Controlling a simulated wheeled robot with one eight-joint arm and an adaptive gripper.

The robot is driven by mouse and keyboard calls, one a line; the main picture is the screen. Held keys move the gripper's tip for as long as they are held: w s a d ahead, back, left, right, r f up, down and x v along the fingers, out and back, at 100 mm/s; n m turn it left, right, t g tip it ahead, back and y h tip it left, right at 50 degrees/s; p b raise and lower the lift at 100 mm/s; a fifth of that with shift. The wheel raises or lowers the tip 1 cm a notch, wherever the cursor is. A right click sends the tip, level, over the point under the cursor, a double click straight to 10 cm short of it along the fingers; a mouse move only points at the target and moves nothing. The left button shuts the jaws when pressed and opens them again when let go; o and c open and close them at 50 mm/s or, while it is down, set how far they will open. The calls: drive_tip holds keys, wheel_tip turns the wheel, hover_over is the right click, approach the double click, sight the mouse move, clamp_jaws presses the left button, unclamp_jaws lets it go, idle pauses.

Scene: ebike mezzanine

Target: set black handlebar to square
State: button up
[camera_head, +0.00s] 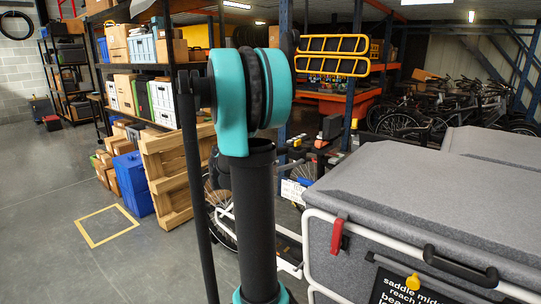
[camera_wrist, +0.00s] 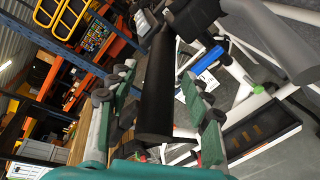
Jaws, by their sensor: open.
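In the wrist view my gripper (camera_wrist: 156,72) is open, with one green-padded finger on each side. A thick black bar (camera_wrist: 155,105), which looks like a black handlebar grip, lies lengthwise between the fingers. Gaps show on both sides of it; I cannot tell its depth from the fingers. In the head view my arm hides the gripper and the handlebar. A yellow square outline (camera_head: 108,225) is on the floor at the left, empty.
A grey lidded box with a white frame (camera_head: 400,190) fills the right. A wooden pallet (camera_head: 178,170) and blue bin (camera_head: 133,183) stand beside the square. Shelves with boxes (camera_head: 130,45) are behind. Part of a white bike (camera_head: 222,222) shows behind my arm. The left floor is clear.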

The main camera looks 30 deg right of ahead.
drive_tip(key=v, duration=1.2)
drive_tip(key=shift+f, duration=0.1)
